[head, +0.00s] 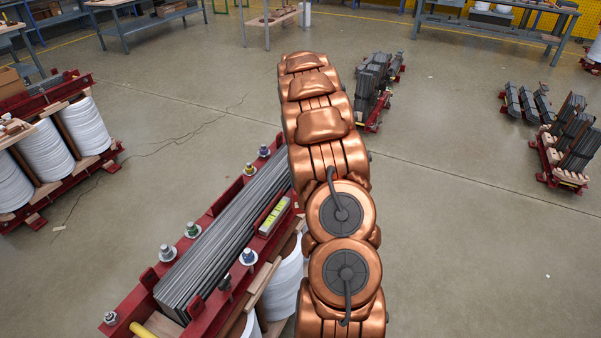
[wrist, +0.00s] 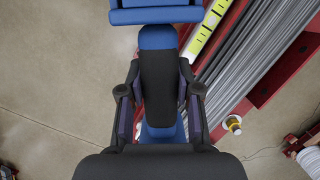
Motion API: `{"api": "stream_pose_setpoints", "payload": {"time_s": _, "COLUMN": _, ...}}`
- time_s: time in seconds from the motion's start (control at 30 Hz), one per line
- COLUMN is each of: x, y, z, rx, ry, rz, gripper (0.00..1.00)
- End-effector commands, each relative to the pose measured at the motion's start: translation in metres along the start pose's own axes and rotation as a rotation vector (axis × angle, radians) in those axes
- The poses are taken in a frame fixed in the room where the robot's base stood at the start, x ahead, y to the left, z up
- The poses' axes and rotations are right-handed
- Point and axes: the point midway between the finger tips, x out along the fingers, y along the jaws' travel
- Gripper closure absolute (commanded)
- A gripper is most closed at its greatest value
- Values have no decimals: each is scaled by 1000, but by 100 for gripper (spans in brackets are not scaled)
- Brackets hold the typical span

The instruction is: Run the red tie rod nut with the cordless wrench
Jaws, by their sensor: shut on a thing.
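In the wrist view, my gripper (wrist: 159,104) is shut on the black grip of the blue and black cordless wrench (wrist: 158,75). One finger lies on each side of the grip. The wrench's wide blue end is at the top edge of that view, and its socket cannot be made out. The wrench is over or beside the red-clamped core (head: 225,240). Nuts with coloured marks stand along the clamps: yellow (head: 249,169), green (head: 192,230) and blue (head: 248,256). I cannot make out a red nut. In the head view, my arm hides the gripper and wrench.
A yellow level (head: 273,215) lies on the right clamp and also shows in the wrist view (wrist: 204,32). White coils (head: 285,280) are below. Another coil assembly (head: 48,150) stands at left, and lamination stacks (head: 370,85) at back. Floor between is clear.

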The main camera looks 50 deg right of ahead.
Motion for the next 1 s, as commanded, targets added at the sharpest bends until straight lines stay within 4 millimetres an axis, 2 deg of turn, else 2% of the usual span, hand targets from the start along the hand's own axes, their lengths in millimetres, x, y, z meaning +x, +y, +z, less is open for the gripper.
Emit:
{"api": "stream_pose_setpoints", "payload": {"time_s": 0.5, "x": -1, "y": 0, "z": 0, "rx": 0, "ry": 0, "rz": 0, "gripper": 100}}
{"api": "stream_pose_setpoints", "payload": {"time_s": 1.0, "x": -21, "y": 0, "z": 5, "rx": 0, "ry": 3, "rz": 0, "gripper": 100}}
